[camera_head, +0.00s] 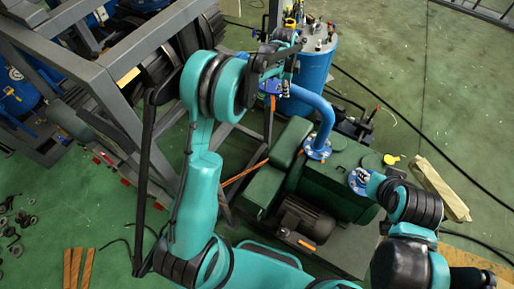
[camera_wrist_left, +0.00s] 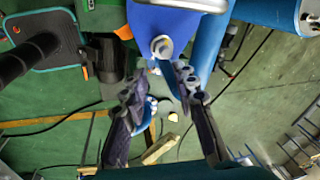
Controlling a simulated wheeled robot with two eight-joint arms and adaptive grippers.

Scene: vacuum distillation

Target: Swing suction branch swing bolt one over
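My left gripper (camera_head: 277,72) is beside the blue suction piping, below the blue vessel's top in the head view. In the left wrist view its two dark fingers (camera_wrist_left: 160,92) stand apart with nothing between them. A silver bolt with a round washer (camera_wrist_left: 162,46) sits on a blue bracket (camera_wrist_left: 165,17) just beyond the fingertips. I cannot tell whether a finger touches it. A small blue part (camera_head: 271,87) shows by the gripper in the head view; the bolt itself is hidden there. My right arm (camera_head: 414,205) reaches in at right; its fingers cannot be made out clearly.
A blue vessel (camera_head: 312,70) with fittings on its lid stands behind the gripper. A curved blue pipe (camera_head: 325,122) drops to a flange on the green pump (camera_head: 335,180). A grey frame (camera_head: 110,85) stands left.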

